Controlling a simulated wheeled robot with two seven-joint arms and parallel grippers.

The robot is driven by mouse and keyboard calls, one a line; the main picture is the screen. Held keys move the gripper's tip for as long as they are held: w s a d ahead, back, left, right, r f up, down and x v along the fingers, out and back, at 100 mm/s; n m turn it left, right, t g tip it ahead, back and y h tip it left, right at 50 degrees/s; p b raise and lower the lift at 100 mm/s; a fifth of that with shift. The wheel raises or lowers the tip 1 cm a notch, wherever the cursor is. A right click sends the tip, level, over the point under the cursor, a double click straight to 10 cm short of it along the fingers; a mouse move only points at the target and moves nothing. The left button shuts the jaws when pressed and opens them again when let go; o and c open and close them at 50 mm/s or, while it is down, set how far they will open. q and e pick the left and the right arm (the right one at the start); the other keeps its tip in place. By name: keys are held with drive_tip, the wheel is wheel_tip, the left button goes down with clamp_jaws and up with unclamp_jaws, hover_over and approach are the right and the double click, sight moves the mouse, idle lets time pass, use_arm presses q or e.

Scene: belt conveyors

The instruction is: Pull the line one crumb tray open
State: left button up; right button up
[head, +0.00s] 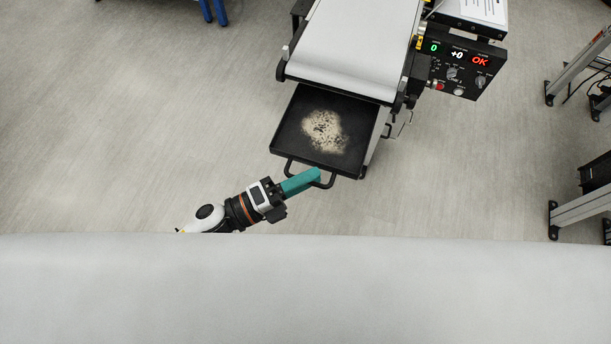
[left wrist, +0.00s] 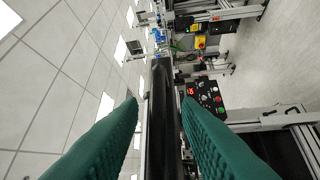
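The crumb tray (head: 290,140) is a dark, shallow, square tray. In the head view it sticks out from under the near end of a belt conveyor, with a patch of pale crumbs (head: 324,131) on its floor. Its black loop handle (head: 328,184) is on the near edge. My left gripper (head: 318,175) has teal fingers that reach over the right part of the handle and hide some of it. In the left wrist view its two fingers (left wrist: 160,105) stand apart, with a dark bar between them and a pale strip beside the bar. My right gripper is not in view.
The white conveyor belt (head: 355,40) is behind the tray. A control box (head: 462,64) with a lit OK display stands to its right. Metal stand legs (head: 580,212) are at the far right. The floor left of the tray is clear. A pale surface (head: 300,290) fills the bottom.

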use_arm(q)
drive_tip(key=shift+s+a+f, duration=0.1)
drive_tip(key=shift+s+a, duration=0.05)
drive_tip(key=shift+a, duration=0.1)
drive_tip(key=b+v, duration=0.4)
drive_tip(key=v, duration=0.7)
drive_tip(key=shift+a, duration=0.25)
